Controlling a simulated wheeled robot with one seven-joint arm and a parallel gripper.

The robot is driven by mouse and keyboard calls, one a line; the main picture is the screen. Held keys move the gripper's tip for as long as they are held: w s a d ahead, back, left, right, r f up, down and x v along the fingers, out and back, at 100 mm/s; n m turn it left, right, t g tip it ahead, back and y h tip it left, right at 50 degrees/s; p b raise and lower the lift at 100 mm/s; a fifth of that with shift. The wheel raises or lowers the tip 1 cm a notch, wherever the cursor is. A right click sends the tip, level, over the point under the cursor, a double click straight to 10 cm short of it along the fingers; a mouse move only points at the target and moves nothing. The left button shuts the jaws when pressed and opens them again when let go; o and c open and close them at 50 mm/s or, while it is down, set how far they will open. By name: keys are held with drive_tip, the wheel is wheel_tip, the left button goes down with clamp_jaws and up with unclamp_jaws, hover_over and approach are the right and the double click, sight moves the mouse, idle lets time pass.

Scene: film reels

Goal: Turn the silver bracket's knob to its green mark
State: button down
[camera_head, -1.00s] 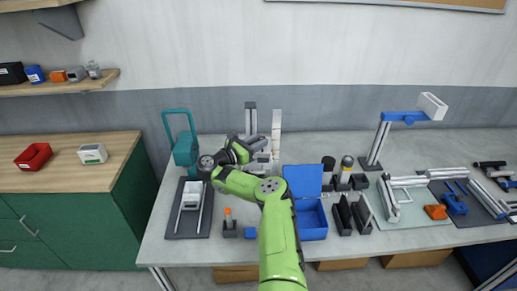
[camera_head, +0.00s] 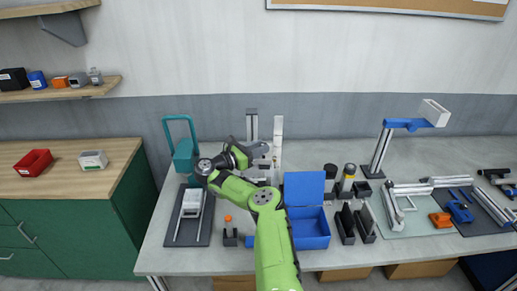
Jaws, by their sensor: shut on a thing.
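A grey upright post (camera_head: 252,126) and a pale strip-like upright (camera_head: 277,128) stand at the back of the table, left of centre. Grey metal parts show at their foot, and I take these to be the silver bracket (camera_head: 259,148). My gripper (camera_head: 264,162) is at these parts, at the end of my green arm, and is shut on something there. The arm and gripper cover most of that spot. The knob and its green mark are too small or hidden to make out, so I cannot tell which way the knob points.
A teal frame (camera_head: 184,158) and a dark tray with a white block (camera_head: 190,215) stand left of my arm. An open blue box (camera_head: 308,228), dark holders (camera_head: 355,222) and a blue-and-white lamp-like stand (camera_head: 383,150) are on the right.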

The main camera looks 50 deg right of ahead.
idle(0.6)
drive_tip(key=c, duration=0.8)
unclamp_jaws()
